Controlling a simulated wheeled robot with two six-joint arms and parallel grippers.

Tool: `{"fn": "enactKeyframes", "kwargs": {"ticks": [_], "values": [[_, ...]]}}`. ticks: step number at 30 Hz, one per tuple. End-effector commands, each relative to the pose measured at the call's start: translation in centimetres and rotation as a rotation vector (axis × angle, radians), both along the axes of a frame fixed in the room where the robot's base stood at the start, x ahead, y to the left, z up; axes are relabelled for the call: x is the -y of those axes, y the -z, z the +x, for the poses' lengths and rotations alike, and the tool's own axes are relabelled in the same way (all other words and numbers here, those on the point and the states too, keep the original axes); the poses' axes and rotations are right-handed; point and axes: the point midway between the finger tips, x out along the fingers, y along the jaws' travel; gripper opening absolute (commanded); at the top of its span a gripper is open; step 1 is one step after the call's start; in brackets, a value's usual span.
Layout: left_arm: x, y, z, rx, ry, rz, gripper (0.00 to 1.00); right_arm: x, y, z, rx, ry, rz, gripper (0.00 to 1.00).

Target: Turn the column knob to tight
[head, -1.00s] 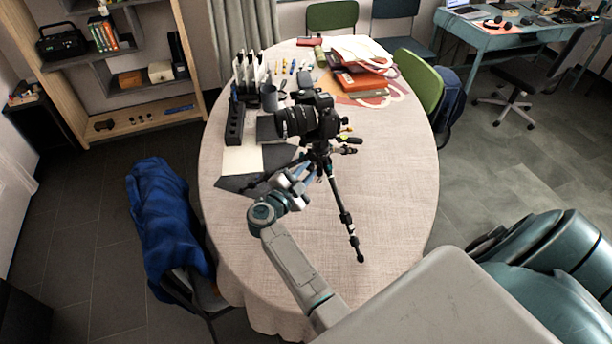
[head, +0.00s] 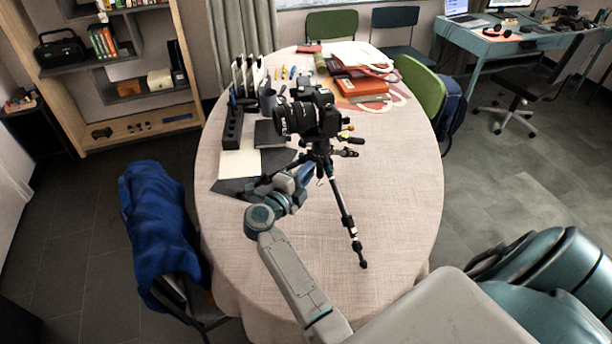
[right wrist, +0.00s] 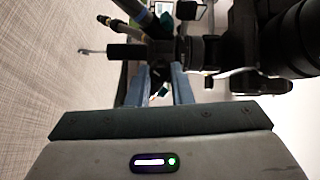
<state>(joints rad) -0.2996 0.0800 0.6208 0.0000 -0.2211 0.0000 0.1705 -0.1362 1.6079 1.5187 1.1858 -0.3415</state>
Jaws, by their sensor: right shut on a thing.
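A black camera (head: 308,116) with a long lens sits on a small black tripod (head: 345,215) on the table. Its head and column also show sideways in the right wrist view, with the camera (right wrist: 270,45) at the right. My right gripper (head: 307,174) reaches the column just below the camera. In the right wrist view its two blue-grey fingers (right wrist: 159,76) straddle a small part at the column, which I take to be the column knob. The knob itself is mostly hidden by the fingers and dark tripod parts. My left gripper is not in view.
The oval table (head: 390,190) has a pale cloth, clear to the right of the tripod. A black organizer (head: 233,130), a dark cup (head: 268,101) and papers (head: 240,164) lie left. Orange books (head: 362,88) are behind. A chair with a blue jacket (head: 158,215) stands left.

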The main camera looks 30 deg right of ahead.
Motion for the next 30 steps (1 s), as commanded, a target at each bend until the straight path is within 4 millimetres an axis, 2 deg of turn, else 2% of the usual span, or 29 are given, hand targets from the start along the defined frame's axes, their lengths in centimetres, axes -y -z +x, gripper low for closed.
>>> {"fn": "enactKeyframes", "kwargs": {"ticks": [13, 14, 17, 30], "values": [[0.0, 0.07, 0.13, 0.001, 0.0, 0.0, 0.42, -0.02, 0.05, 0.0, 0.01, 0.0, 0.005, 0.0], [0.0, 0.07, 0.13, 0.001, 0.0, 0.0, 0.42, -0.02, 0.05, 0.0, 0.01, 0.0, 0.005, 0.22], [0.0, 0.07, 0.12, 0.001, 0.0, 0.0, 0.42, -0.02, 0.04, 0.0, 0.01, 0.0, 0.005, 0.41], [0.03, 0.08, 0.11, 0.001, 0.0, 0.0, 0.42, -0.43, 0.04, 0.11, 0.009, -0.001, 0.005, 0.42]]}}
